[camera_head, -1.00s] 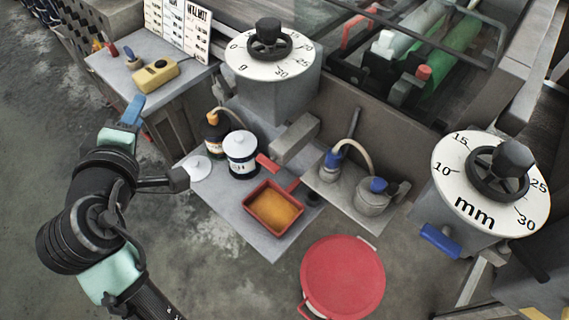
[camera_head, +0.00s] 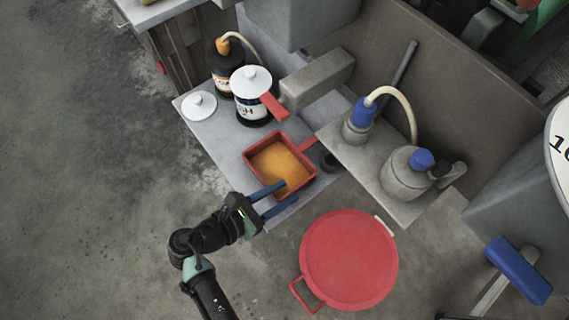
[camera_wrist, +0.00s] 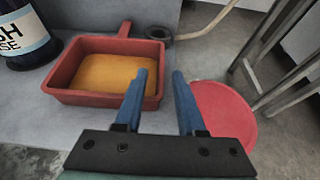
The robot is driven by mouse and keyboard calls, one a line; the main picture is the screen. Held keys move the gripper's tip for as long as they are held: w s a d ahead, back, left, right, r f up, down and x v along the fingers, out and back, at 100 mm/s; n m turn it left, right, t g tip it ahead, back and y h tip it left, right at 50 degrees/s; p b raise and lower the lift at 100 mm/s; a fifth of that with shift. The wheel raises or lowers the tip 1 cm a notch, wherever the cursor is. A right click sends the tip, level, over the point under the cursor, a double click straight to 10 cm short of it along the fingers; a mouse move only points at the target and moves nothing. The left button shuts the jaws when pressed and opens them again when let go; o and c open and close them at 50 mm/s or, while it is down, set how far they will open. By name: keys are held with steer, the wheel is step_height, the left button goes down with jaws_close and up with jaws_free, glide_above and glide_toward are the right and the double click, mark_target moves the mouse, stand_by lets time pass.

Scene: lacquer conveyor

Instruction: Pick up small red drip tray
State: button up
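The small red drip tray (camera_head: 249,155) is a square red pan with a short handle at its upper right and orange-brown content inside. It lies on a low grey shelf and also shows in the wrist view (camera_wrist: 102,100).
A white-lidded pot (camera_head: 251,94), a dark bottle (camera_head: 224,70) and a white lid (camera_head: 199,105) stand behind the tray. A dark ring (camera_head: 329,162) lies by the handle. A large round red container (camera_head: 349,260) stands on the floor to the right. Floor is free at left.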

mark_target(303, 183)
steer(key=shift+r+b+x, duration=0.1)
steer(key=shift+b+x, duration=0.4)
steer(key=shift+x, duration=1.1)
steer(key=shift+r+b+x, duration=0.15)
steer(key=shift+b+x, duration=0.35)
steer(key=shift+x, duration=1.1)
steer(key=shift+d, duration=0.1)
jaws_close()
